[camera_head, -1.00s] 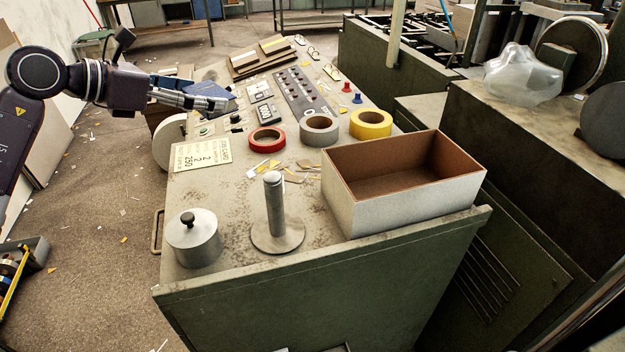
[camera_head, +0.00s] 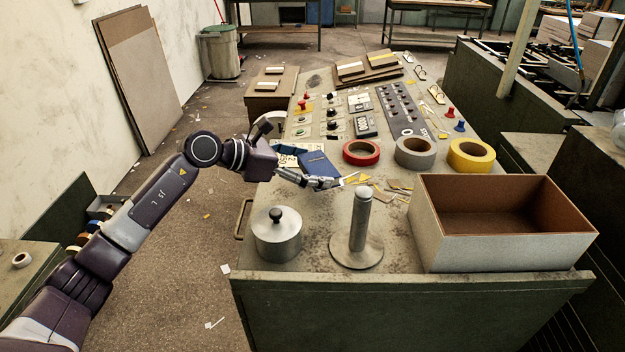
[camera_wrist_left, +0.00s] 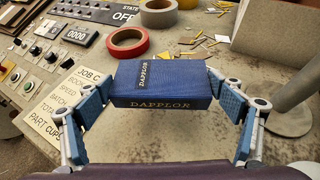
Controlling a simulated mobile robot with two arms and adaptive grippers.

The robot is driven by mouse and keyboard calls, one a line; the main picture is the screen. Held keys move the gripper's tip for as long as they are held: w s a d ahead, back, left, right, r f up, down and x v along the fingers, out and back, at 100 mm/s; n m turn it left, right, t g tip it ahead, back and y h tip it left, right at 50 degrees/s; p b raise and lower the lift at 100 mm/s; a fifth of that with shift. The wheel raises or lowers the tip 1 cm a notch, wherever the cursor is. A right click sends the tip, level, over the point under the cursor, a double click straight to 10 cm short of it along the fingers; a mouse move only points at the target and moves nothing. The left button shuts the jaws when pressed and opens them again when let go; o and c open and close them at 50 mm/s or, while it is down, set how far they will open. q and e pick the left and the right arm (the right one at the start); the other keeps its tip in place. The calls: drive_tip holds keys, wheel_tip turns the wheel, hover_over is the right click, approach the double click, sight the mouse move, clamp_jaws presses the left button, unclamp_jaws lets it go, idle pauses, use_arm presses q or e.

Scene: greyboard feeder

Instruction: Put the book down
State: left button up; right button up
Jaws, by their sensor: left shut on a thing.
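The book is blue with "DAPPLOR" on its cover and spine. It fills the middle of the left wrist view (camera_wrist_left: 160,84), between the two blue finger pads. My left gripper (camera_wrist_left: 163,100) is shut on the book. In the head view the book (camera_head: 318,166) is partly hidden by my left gripper (camera_head: 312,180), which is over the left side of the console top. I cannot tell whether the book touches the surface. My right gripper is not in view.
The console top (camera_head: 315,215) holds a lidded metal pot (camera_head: 277,236), an upright metal post (camera_head: 359,225), an open box (camera_head: 500,243) and red (camera_head: 361,152), grey (camera_head: 414,152) and yellow (camera_head: 471,155) tape rolls. A job card lies beside the book. Scraps lie near the post.

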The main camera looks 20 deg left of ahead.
sight(312, 191)
use_arm(q)
wheel_tip(312, 191, down, 4)
drive_tip(key=shift+f, duration=0.2)
drive_tip(key=shift+f, duration=0.1)
drive_tip(key=shift+f, duration=0.15)
drive_tip(key=o, duration=1)
drive_tip(key=shift+r, duration=0.2)
